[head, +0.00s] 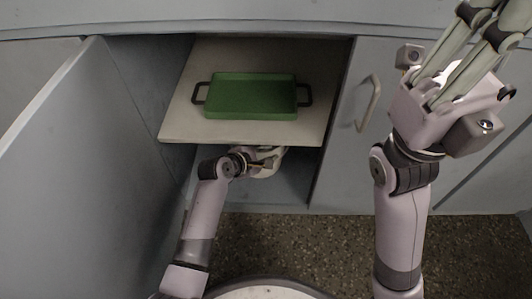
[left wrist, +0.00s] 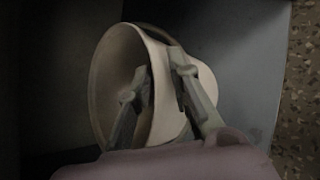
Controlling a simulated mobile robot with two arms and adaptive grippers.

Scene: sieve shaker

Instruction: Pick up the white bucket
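The white bucket (left wrist: 108,75) lies tilted in the left wrist view, its mouth facing left. In the head view only a small pale part of it (head: 268,171) shows below the shelf edge, behind my left gripper (head: 266,160). In the left wrist view my left gripper (left wrist: 160,85) has one finger inside the mouth and the other outside, with the bucket's wall between them. The fingers stand apart, and I see no clear grip on the wall. My right gripper (head: 490,22) is raised at the upper right, open and empty, away from the bucket.
A green tray (head: 250,82) with dark handles sits on the pale shelf (head: 185,125) above the bucket. An open cabinet door (head: 80,170) stands at the left. A closed door with a handle (head: 370,104) is at the right. Speckled floor (head: 340,245) is clear in front.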

